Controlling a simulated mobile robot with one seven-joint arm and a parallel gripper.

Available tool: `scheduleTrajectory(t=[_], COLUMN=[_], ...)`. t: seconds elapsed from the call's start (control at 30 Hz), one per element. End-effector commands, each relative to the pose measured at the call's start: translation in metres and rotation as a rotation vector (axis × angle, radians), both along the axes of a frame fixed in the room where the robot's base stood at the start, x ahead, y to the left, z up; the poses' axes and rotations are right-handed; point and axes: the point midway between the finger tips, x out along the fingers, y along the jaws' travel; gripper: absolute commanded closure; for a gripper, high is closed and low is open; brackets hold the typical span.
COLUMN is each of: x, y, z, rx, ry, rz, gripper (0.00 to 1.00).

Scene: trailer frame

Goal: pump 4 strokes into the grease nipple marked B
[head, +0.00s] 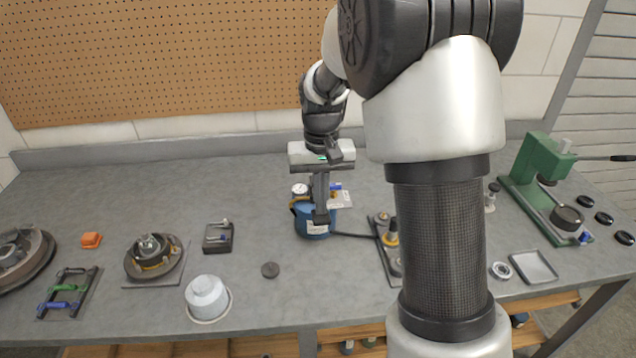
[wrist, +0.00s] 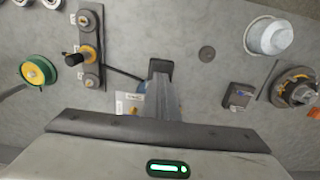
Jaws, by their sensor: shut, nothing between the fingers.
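A blue pump unit (head: 312,228) with a round white gauge (head: 300,190) stands mid-bench, partly hidden by my gripper. A dark hose (head: 355,235) runs right from it to a dark plate (head: 383,222). In the wrist view, the plate (wrist: 91,18) carries round fittings at both ends and a yellow coupling (wrist: 88,53) with a black grip in the middle. The hose also shows there (wrist: 122,72). No letter B is legible. My gripper (head: 320,217) is shut and empty, pointing down over the pump; its fingers also show in the wrist view (wrist: 160,70). Contact with the pump cannot be told.
A green press (head: 543,185) and a shallow tray (head: 534,266) stand at the right. A white lidded tub (head: 207,297), a dark disc (head: 270,269), a small dark box (head: 218,237) and a hub (head: 152,258) lie left. The pegboard wall (head: 160,60) bounds the back.

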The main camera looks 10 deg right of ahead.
Motion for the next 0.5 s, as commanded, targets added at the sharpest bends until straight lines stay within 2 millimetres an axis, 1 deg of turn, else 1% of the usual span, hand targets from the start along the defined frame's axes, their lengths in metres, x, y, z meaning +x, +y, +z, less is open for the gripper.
scheduleTrajectory(t=[0.03,0.1,0.4,0.5], x=[0.001,0.002,0.005,0.005], y=[0.000,0.000,-0.001,-0.001], z=[0.009,0.015,0.042,0.047], rx=[0.000,0.000,0.000,0.000], ry=[-0.001,-0.002,0.000,0.001], rz=[0.000,0.000,0.000,0.000], gripper=[1.00,1.00,1.00,1.00])
